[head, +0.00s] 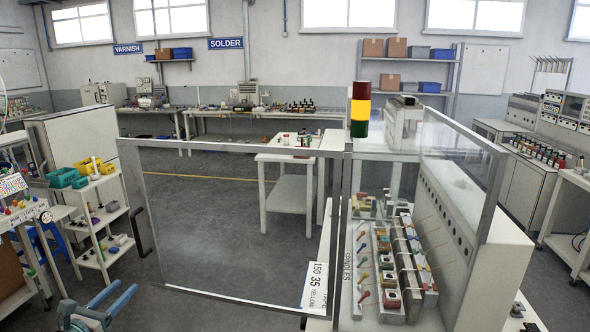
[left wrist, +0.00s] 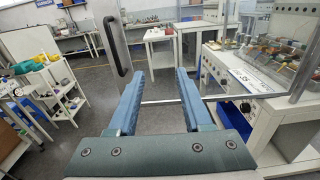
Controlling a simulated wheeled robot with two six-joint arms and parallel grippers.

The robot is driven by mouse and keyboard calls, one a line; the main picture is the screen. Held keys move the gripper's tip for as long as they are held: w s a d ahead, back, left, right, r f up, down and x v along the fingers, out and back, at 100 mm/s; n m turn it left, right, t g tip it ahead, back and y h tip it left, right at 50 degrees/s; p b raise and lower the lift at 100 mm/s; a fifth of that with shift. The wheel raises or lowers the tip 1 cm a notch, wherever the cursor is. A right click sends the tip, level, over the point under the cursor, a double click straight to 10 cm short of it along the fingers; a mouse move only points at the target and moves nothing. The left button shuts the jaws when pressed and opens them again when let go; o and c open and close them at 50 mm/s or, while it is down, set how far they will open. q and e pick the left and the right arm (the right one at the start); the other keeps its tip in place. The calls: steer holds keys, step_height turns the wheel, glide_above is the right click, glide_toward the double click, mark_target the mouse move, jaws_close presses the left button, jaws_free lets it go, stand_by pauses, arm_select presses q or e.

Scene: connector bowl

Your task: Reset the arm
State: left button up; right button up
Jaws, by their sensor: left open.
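My left gripper (head: 112,300) is at the lower left of the head view, with its two blue fingers apart and nothing between them. In the left wrist view the open fingers (left wrist: 157,95) point forward over the floor. A glass door (head: 240,225) with a grey metal frame stands in front of the machine, swung out to the left. Its dark handle (head: 142,232) is on the left frame edge, beyond and to the right of the gripper. The handle (left wrist: 117,50) also shows in the left wrist view, beyond the left finger and apart from it. My right gripper is not seen.
The machine (head: 450,210) on the right holds rows of spools and coloured parts. A shelf cart (head: 98,215) with green and yellow bins stands at the left. A low white table (head: 285,185) stands behind the door. The floor (head: 200,215) between is clear.

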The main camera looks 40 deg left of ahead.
arm_select(q)
steer(key=w+d+f+m+g+h, duration=0.1)
steer(key=w+d+f+m+h, duration=0.3)
steer(key=w, duration=0.5)
steer(key=w+d+f+m+g+h, duration=0.1)
steer(key=w+d+f+m+h, duration=0.35)
steer(key=w, duration=0.45)
steer(key=w+d+f+m+g+h, duration=0.25)
steer(key=w+d+m, duration=0.35)
steer(key=d, duration=0.4)
steer(key=w+d+f+m+g+h, duration=0.25)
steer(key=w+d+m, duration=0.3)
steer(key=d, duration=0.55)
steer(key=s+d+f+m+g+y, duration=0.1)
steer(key=d+f+m+g+y, duration=0.1)
steer(key=d+m, duration=0.6)
steer(key=s+d+f+m+g+y, duration=0.2)
steer(key=d+m, duration=0.6)
steer(key=d, duration=0.6)
steer(key=s+d+f+m+g+y, duration=0.2)
steer(key=d+m+g, duration=0.3)
steer(key=d+m, duration=0.3)
steer(key=d+f+y, duration=0.1)
steer(key=d, duration=0.2)
steer(key=shift+s+d+f+m+p, duration=0.2)
steer(key=shift+d+f+m+p, duration=0.15)
steer(key=shift+m+p, duration=0.05)
steer(key=shift+a, duration=0.1)
